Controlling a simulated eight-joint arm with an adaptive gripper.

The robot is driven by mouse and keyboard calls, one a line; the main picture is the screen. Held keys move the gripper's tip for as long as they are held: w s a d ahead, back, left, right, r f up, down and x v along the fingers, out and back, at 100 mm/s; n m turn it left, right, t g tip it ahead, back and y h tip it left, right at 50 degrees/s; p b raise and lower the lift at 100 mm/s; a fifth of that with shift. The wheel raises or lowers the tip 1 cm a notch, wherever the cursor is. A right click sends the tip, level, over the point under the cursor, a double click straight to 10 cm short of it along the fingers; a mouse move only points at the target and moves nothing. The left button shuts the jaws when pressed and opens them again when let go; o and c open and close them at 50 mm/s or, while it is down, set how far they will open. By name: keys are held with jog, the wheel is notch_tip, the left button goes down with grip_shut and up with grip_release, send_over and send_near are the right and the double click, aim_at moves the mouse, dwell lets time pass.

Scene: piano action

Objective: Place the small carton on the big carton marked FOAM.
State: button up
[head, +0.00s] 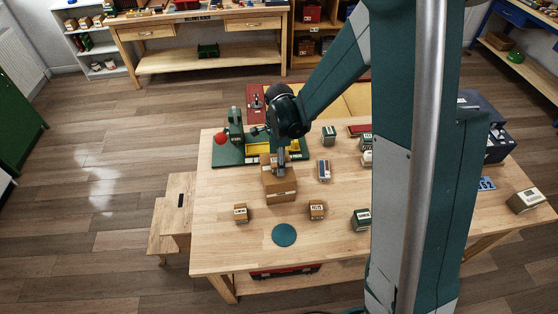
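My gripper (281,171) points down at the big brown cardboard carton (280,190) near the middle of the wooden table. The fingertips are at or just above its top, and I cannot tell whether they touch. Whether the gripper is open, shut or holding something is too small to see. The big carton has a pale label on its front, too small to read. Two small brown cartons with pale labels stand in front of it: one at the left (241,213) and one at the right (317,210). I cannot tell which small carton the task names.
A green machine with a red ball (220,138) stands behind the big carton. A round teal disc (284,235) lies near the table's front edge. Several small boxes stand to the right, including a green one (361,219). My arm hides part of the table's right side.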

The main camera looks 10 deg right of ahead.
jog(key=shift+r, duration=0.15)
notch_tip(320, 180, up, 12)
dwell(0.9)
dwell(0.7)
jog(key=s+d+r+n+t, duration=0.3)
jog(key=s+d+r+n, duration=0.45)
jog(key=s+r, duration=0.35)
jog(key=s+d+r+n+t, duration=0.2)
jog(key=s+d+n, duration=0.1)
jog(key=s+n, duration=0.2)
jog(key=s+d+r+n+t, duration=0.2)
jog(key=s+n, duration=0.3)
jog(key=s, duration=0.3)
jog(key=shift+s+d+r, duration=0.35)
jog(key=shift+d, duration=0.05)
